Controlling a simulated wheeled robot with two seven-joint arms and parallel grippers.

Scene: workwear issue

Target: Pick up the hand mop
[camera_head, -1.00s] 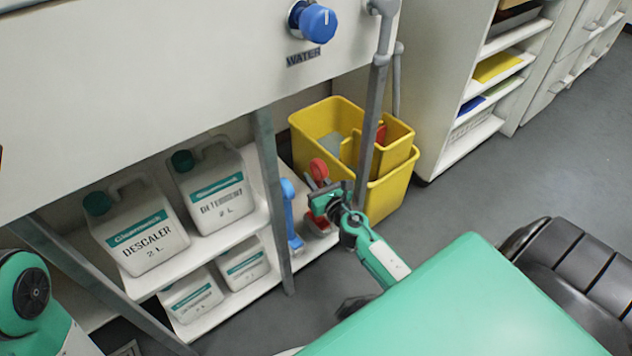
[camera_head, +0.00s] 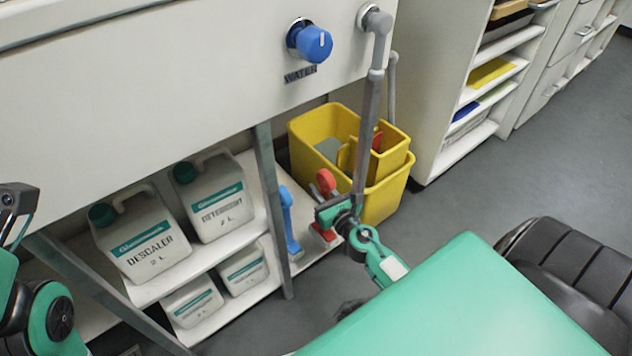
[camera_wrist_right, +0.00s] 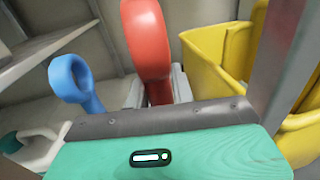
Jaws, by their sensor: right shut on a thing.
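A tool with a red loop handle (camera_head: 326,182) stands on the low shelf under the counter. A blue-handled tool (camera_head: 290,222) stands just left of it. I cannot tell from their looks which is the hand mop. My right gripper (camera_head: 330,212) is at the red handle and is shut on it, hiding its middle. In the right wrist view the red handle (camera_wrist_right: 148,45) rises behind the gripper's green body, and the blue ring handle (camera_wrist_right: 75,80) is apart to the left. My left arm shows at the left edge; its fingers are out of view.
A yellow bucket (camera_head: 383,200) stands close right of the gripper. A grey counter leg (camera_head: 270,200) and a grey pipe (camera_head: 368,140) frame the spot. White descaler (camera_head: 140,235) and detergent (camera_head: 215,195) jugs fill the shelves at left.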

